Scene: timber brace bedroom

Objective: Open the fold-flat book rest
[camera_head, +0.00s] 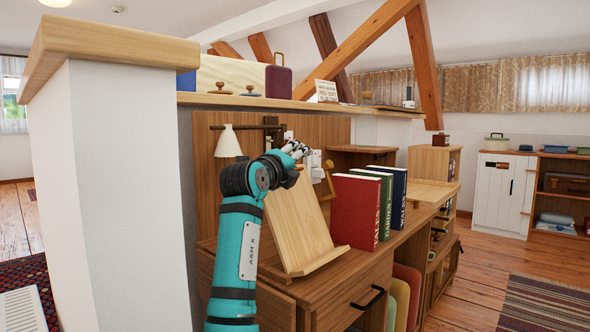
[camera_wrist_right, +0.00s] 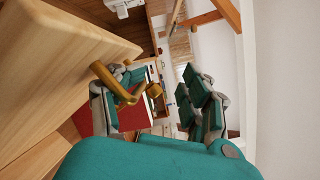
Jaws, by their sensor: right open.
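The wooden book rest (camera_head: 300,222) stands on the desk with its pale panel tilted back and a ledge along its lower front edge. In the right wrist view its panel (camera_wrist_right: 55,65) fills the left side. A brass-coloured handle (camera_wrist_right: 113,82) sticks out beside the panel; a brass piece (camera_head: 328,182) also shows at its right edge in the head view. My right gripper (camera_wrist_right: 162,88) is open, with its fingers on either side of the handle's end; I cannot tell whether they touch it. My left gripper is not in view.
Red, green and blue books (camera_head: 372,207) stand upright right of the rest. A white lamp (camera_head: 228,142) is behind my arm. A shelf (camera_head: 290,104) with small items runs above the desk. A pale partition (camera_head: 115,190) stands at left. The floor at right is open.

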